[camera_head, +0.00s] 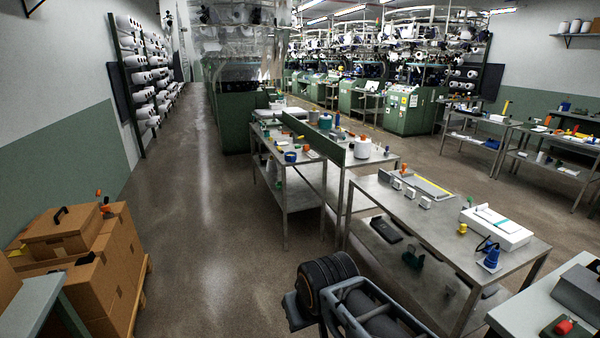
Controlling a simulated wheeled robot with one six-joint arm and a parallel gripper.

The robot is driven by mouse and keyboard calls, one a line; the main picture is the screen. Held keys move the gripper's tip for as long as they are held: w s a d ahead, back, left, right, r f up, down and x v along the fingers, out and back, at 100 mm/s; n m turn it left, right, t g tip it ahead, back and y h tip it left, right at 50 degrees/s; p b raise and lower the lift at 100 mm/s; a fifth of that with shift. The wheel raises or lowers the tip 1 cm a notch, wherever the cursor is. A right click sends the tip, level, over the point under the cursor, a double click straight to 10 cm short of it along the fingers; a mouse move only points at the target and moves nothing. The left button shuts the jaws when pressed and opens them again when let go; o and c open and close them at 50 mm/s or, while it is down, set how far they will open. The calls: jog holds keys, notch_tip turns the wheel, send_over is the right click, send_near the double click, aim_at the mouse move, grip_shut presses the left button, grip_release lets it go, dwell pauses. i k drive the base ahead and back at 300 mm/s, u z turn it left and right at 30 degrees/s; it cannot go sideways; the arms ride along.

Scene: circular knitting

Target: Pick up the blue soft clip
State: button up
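I cannot make out for certain which thing is the blue soft clip. A small blue round item (290,157) lies on the left steel table, near its front. A blue item with a dark looped part (491,256) stands at the right end of the nearer steel table. Another small blue item (492,144) shows at the far right table. All are too small to identify. Dark, ringed links of my arm show at the bottom centre, but I see no gripper fingers.
The left steel table (304,163) and nearer steel table (420,226) hold small tools and parts. Cardboard boxes (92,262) sit on a pallet at left. A grey bench (530,312) is at bottom right. The aisle floor (190,215) is clear. Green knitting machines (408,110) stand behind.

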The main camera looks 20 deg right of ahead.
aim_at(488, 250)
jog(key=i, duration=1.6)
jog(key=z, duration=3.05)
jog(key=i, duration=1.5)
